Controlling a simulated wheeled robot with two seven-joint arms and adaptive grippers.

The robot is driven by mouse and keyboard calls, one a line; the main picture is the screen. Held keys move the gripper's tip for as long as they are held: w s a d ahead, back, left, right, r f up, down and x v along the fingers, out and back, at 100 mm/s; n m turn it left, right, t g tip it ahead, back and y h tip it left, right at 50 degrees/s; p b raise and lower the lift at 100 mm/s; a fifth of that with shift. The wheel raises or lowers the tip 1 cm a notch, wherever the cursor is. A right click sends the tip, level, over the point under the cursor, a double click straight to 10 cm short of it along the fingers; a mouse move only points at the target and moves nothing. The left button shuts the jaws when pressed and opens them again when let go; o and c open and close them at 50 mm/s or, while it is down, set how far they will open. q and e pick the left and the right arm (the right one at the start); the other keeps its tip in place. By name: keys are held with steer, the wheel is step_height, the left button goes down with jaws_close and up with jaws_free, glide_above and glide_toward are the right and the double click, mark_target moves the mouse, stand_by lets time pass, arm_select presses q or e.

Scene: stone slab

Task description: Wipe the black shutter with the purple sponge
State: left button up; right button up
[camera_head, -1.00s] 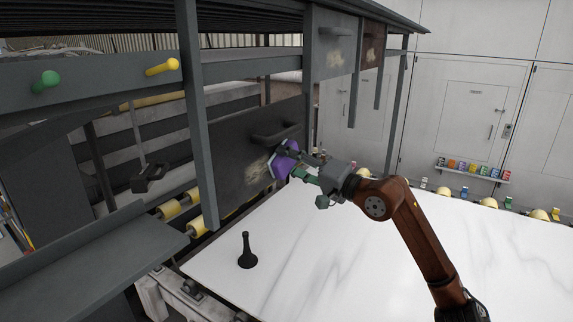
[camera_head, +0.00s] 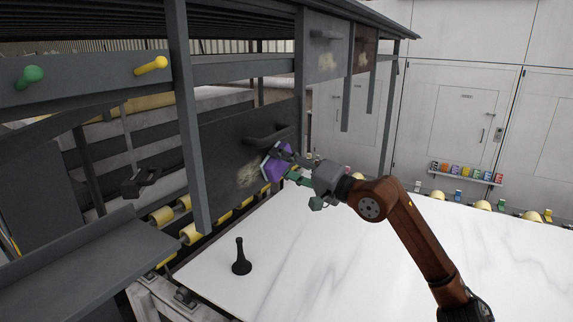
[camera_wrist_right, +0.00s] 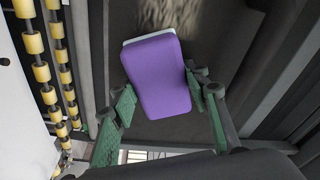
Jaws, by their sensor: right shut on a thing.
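The black shutter (camera_head: 222,150) hangs in the grey frame left of my right arm, with a dark handle (camera_head: 268,134) and a pale dirty patch (camera_head: 248,174). My right gripper (camera_head: 283,166) is shut on the purple sponge (camera_head: 277,163), just right of the patch. In the right wrist view the purple sponge (camera_wrist_right: 157,75) sits between the green fingers, its pale edge toward the dirty patch (camera_wrist_right: 168,12). I cannot tell if the sponge touches the shutter (camera_wrist_right: 215,45). My left gripper is not in view.
A white stone slab (camera_head: 330,260) lies below the arm, with a black bell-shaped object (camera_head: 241,259) standing on it. Grey frame posts (camera_head: 187,120) flank the shutter. Other shutters, grey (camera_head: 328,45) and brown (camera_head: 365,52), hang farther right. Green (camera_head: 30,77) and yellow (camera_head: 151,66) knobs stick out at left.

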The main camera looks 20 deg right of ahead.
mark_target(240, 179)
steer(key=shift+s+a+b, duration=0.7)
steer(key=shift+s+a, duration=0.65)
steer(key=shift+a, duration=0.4)
steer(key=shift+s+a+b, duration=0.75)
steer(key=shift+s+a, duration=0.65)
steer(key=shift+a, duration=0.35)
steer(key=shift+s+a+b, duration=0.7)
steer(key=shift+s+a, duration=0.65)
steer(key=shift+a, duration=0.4)
steer(key=shift+d, duration=0.1)
steer(key=shift+s+d+f+b, duration=0.15)
steer(key=shift+s+d+b, duration=0.2)
steer(key=shift+s+d, duration=0.15)
steer(key=shift+b+v, duration=0.85)
steer(key=shift+v, duration=1.4)
steer(key=shift+d+r, duration=0.2)
steer(key=shift+r, duration=0.05)
